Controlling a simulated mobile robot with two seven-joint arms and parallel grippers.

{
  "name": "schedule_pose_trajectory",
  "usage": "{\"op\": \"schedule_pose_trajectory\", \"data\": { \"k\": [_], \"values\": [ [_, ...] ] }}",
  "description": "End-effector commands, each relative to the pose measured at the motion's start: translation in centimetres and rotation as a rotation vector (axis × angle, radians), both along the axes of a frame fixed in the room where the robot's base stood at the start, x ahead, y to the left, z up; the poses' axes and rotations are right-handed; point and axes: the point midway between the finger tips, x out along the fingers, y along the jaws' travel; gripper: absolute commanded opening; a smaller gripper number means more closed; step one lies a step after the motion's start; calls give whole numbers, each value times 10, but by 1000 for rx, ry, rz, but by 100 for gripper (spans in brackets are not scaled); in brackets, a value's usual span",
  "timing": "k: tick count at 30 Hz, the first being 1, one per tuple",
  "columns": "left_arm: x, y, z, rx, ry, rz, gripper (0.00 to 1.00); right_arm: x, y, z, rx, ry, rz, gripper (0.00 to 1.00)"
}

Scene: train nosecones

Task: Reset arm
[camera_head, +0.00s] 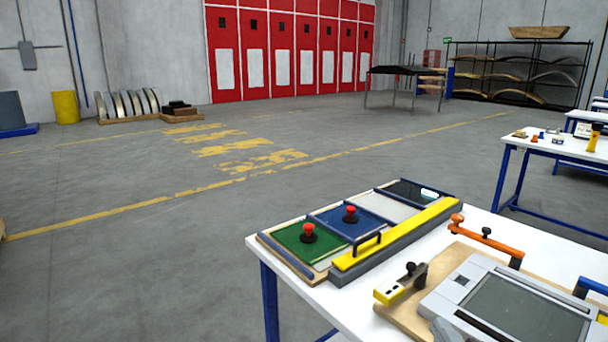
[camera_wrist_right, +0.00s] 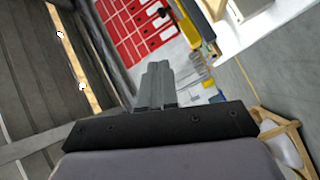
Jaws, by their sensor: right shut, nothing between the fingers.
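My right gripper (camera_wrist_right: 158,68) shows in the right wrist view, with its grey fingers together and nothing between them. It points toward the red lockers, and the white worktable (camera_wrist_right: 275,28) is beyond it at the upper right. In the head view I cannot make out either gripper clearly. The worktable (camera_head: 258,246) stands at the lower right there, and no arm is seen reaching over it. My left gripper is in neither view.
On the worktable lie a green panel (camera_head: 289,243) and a blue panel (camera_head: 338,224) with red knobs, a yellow bar (camera_head: 400,233), a wooden board with clamps, and a grey framed device (camera_head: 520,305). More worktables (camera_head: 515,141) stand at right.

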Motion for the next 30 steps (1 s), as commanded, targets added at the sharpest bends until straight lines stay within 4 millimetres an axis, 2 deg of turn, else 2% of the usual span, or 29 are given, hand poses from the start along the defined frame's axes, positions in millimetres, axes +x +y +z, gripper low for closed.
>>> {"op": "schedule_pose_trajectory", "data": {
  "k": [1, 3, 6, 9, 15, 21, 22, 30],
  "values": [
    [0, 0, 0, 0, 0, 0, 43, -15, -9, -25, 112, 116, -58, 0],
    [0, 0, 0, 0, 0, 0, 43, -36, -19, -56, 251, 265, -140, 0],
    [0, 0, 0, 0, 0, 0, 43, -71, -26, -95, 422, 460, -251, 0],
    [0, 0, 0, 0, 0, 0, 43, -105, -28, -123, 550, 620, -349, 0],
    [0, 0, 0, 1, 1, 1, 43, -168, -25, -157, 726, 875, -513, 0],
    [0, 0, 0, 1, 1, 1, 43, -228, -18, -175, 851, 1091, -665, 0],
    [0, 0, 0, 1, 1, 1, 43, -229, -17, -177, 859, 1097, -669, 0],
    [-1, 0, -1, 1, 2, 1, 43, -200, -10, -202, 897, 987, -572, 0]
  ]
}}
